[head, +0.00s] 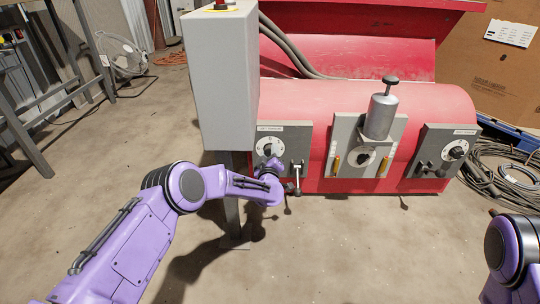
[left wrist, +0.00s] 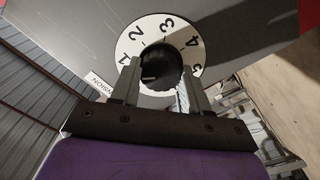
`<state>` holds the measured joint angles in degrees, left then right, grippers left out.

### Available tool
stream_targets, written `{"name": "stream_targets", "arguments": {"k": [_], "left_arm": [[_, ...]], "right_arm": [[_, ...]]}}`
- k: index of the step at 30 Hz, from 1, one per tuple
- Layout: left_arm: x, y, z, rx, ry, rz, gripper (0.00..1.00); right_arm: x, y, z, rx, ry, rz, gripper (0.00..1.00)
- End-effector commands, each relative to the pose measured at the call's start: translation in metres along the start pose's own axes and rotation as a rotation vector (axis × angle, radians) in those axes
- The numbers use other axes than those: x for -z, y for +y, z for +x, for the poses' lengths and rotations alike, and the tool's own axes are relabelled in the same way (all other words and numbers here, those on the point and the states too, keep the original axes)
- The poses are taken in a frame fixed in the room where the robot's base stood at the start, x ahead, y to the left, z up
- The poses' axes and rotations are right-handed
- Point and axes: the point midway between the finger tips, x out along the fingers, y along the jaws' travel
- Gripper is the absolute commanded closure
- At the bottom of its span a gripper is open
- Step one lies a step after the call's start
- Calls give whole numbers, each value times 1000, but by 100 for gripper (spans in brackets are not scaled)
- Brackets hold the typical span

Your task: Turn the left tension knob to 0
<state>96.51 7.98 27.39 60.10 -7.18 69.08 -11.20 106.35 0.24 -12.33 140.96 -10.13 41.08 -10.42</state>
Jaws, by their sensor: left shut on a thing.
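The left tension knob (left wrist: 160,66) is black and ribbed, on a white dial (left wrist: 180,30) with several digits from 1 to 5 showing. In the left wrist view my left gripper (left wrist: 160,76) has one finger on each side of the knob and is shut on it. A light mark on the knob faces the lower left of that view. The dial's lower part, between the fingers, is largely hidden, and I see no 0. In the head view the left panel (head: 297,138) is on the red machine, with my left gripper (head: 271,163) at its dial. My right gripper is out of view.
A large grey box (head: 222,85) on a post stands close left of the left panel. A small lever (head: 297,178) hangs beside the dial. A middle panel with a metal cylinder (head: 380,112) and a right dial panel (head: 447,150) are further right. Cables (head: 505,170) lie at right.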

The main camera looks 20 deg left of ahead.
Motion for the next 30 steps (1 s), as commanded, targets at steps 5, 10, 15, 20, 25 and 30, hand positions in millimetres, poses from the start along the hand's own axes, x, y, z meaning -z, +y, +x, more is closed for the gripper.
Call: {"name": "stream_targets", "arguments": {"k": [5,10,15,20,25,30], "left_arm": [[-1,-1,0,0,0,-164,85],[-1,-2,0,1,0,-308,85],[0,-2,0,1,1,-426,85],[0,-2,0,0,1,-504,85],[0,-2,0,0,0,-556,85],[0,-2,0,0,0,-578,85]], "right_arm": [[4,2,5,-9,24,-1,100],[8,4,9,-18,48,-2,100],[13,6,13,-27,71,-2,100],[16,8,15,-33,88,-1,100],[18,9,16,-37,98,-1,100],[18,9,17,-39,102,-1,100]]}}
